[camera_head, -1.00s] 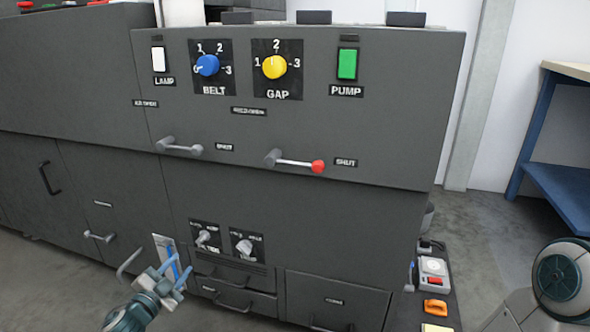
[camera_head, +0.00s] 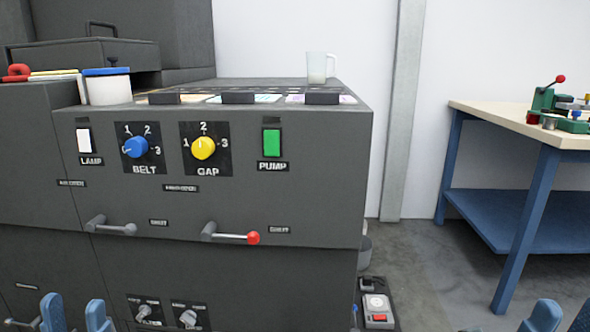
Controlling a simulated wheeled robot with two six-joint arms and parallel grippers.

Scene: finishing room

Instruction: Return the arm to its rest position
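My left gripper (camera_head: 75,312) shows at the bottom left, with two blue fingertips pointing up. The fingers stand apart with nothing between them, in front of the lower part of the grey machine (camera_head: 225,268). My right gripper (camera_head: 563,318) shows at the bottom right edge. Its blue fingertips are also apart and nothing shows between them. Both arms behind the fingers are mostly below the picture.
The machine front carries a blue belt knob (camera_head: 136,147), a yellow gap knob (camera_head: 203,147), a green pump switch (camera_head: 272,143) and a red-tipped lever (camera_head: 233,237). A workbench (camera_head: 497,118) stands right. Open floor (camera_head: 428,258) lies between.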

